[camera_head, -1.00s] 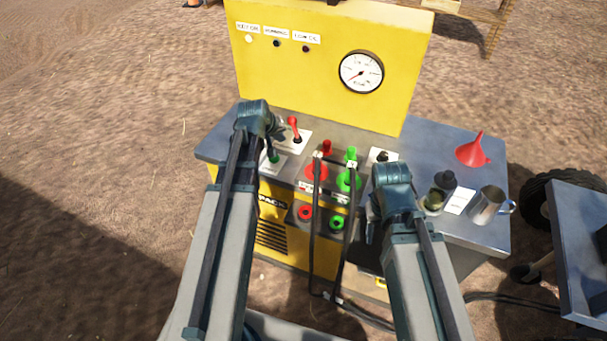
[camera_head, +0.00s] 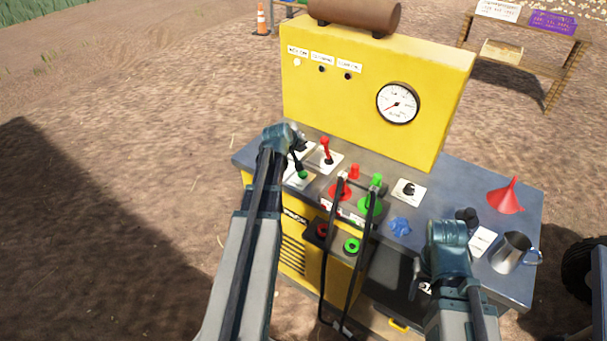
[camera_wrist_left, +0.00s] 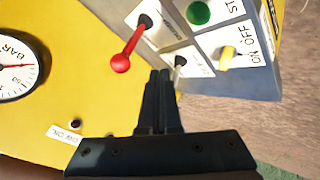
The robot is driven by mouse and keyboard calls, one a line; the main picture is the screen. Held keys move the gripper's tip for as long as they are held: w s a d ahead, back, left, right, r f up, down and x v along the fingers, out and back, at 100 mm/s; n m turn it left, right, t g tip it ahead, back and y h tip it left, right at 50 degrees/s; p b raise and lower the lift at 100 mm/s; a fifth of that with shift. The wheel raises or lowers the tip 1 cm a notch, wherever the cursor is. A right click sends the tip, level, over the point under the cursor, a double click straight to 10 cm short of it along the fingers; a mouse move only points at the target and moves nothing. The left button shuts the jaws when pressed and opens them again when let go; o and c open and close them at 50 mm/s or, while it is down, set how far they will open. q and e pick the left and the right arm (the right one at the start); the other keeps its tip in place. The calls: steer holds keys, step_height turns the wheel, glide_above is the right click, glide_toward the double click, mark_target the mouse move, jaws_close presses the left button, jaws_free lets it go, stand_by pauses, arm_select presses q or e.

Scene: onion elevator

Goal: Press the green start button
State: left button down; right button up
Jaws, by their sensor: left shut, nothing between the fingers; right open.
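The green start button (camera_wrist_left: 198,12) shows at the top of the left wrist view, on a white plate with partly cropped lettering. In the head view, a green spot (camera_head: 302,174) on a white plate beside the red lever appears to be the same button. My left gripper (camera_wrist_left: 161,74) is shut and empty. In the wrist view its fingertips point toward the panel, below and left of the button, with the plate's small switch beside them. I cannot tell contact from the head view (camera_head: 298,165). My right gripper (camera_head: 414,281) is open at the console's front edge, partly hidden.
A red-knobbed lever (camera_wrist_left: 121,62) stands close left of my left fingers; a yellow ON/OFF switch (camera_wrist_left: 227,58) is to their right. Red and green plugs with black cables (camera_head: 371,200), a blue lump (camera_head: 400,226), a red funnel (camera_head: 506,196) and a metal mug (camera_head: 512,252) occupy the console.

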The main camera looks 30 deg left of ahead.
mark_target(302, 175)
arm_select(q)
steer(key=shift+f+b, duration=4.3)
steer(key=shift+f, duration=0.05)
steer(key=shift+f+b, duration=0.4)
steer(key=shift+f+b, duration=0.6)
steer(key=shift+r, duration=0.1)
steer(key=shift+r+p, duration=0.95)
steer(key=shift+p, duration=0.15)
step_height(302, 175, up, 5)
steer(key=p, duration=0.5)
